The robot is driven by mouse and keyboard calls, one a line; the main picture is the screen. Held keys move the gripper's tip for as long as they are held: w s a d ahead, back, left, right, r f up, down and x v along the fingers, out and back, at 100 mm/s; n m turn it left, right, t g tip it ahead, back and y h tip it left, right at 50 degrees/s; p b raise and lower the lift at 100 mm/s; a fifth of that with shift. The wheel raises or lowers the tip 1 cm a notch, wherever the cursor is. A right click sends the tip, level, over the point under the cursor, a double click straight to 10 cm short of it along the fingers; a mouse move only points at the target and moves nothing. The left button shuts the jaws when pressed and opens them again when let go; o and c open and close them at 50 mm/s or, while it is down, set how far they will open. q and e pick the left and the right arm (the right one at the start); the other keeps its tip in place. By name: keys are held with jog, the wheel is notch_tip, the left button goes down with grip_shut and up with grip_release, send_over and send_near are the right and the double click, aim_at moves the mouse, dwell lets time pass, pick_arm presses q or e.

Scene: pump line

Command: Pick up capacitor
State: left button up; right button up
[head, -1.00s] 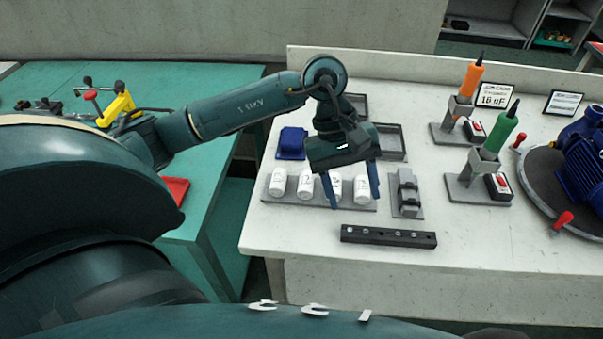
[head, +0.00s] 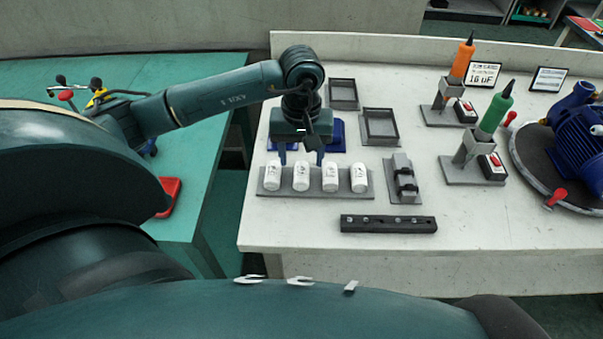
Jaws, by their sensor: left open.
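Several white cylindrical capacitors stand upright in a row on a grey holder (head: 315,193) on the white table: the leftmost capacitor (head: 272,176), second capacitor (head: 301,178), third capacitor (head: 330,178) and rightmost capacitor (head: 359,180). They bear small dark markings that I cannot read. My left gripper (head: 301,160) points down with its fingers apart and nothing between them. Its fingertips show just above and behind the second capacitor in the picture; the exact height is unclear. My right gripper is not in view.
A blue object (head: 338,136) is partly hidden behind my gripper. Empty grey trays (head: 380,142) lie behind. A grey fixture (head: 404,180) stands right of the holder, a black bar (head: 388,224) in front. A sign (head: 482,74) reads 16 uF. A blue motor (head: 578,140) sits far right.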

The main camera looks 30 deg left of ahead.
aim_at(301, 170)
pick_arm(q)
notch_tip(301, 170, down, 5)
jog(key=shift+p, duration=0.4)
jog(key=shift+c, duration=0.5)
jog(key=c, duration=0.9)
